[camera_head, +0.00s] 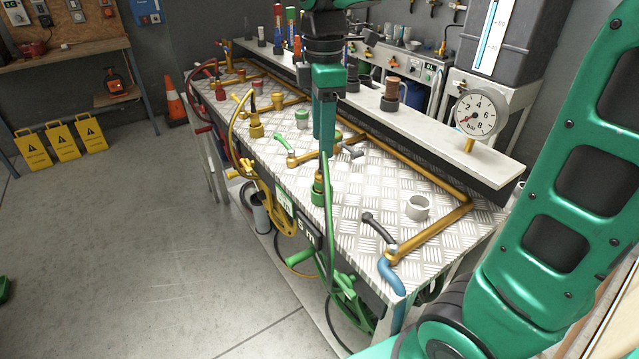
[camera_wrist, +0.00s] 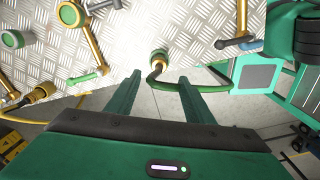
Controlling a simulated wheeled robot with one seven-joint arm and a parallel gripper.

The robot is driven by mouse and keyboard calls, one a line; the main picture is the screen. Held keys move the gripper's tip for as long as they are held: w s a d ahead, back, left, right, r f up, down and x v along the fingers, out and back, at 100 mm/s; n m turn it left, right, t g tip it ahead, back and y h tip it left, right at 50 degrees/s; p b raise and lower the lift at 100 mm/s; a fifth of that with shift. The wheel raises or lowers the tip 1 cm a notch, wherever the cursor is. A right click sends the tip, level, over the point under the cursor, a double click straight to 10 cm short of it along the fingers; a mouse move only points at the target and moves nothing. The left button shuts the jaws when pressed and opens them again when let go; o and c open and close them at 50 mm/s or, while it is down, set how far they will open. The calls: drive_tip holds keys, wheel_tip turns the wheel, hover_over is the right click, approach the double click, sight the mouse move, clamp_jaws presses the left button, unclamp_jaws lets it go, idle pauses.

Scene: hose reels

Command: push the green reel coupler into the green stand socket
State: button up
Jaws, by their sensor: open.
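The green coupler (camera_head: 320,193) stands roughly upright near the front edge of the bench, with a green hose (camera_head: 329,235) curving off it down to the green reel (camera_head: 346,295). In the wrist view the coupler (camera_wrist: 158,59) shows a brass ring and green band. My gripper (camera_head: 323,154) points down just above the coupler. In the wrist view my gripper (camera_wrist: 160,76) has its two fingers apart with nothing clamped between them; the coupler appears beyond the tips. The green stand socket cannot be told apart beneath the coupler, so how deep it sits is unclear.
A yellow coupler (camera_head: 255,122) with its hose stands to the left. A green-lever valve (camera_head: 290,157), a green-rimmed cup (camera_head: 302,118) and a grey ring (camera_head: 417,207) are on the bench. Brass pipe (camera_head: 437,230) and a blue-handled valve (camera_head: 390,272) are to the right.

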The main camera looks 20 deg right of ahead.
sight(322, 172)
wheel_tip(322, 172, down, 10)
drive_tip(key=shift+w+r, duration=0.15)
drive_tip(key=shift+r, duration=0.1)
idle(0.3)
clamp_jaws()
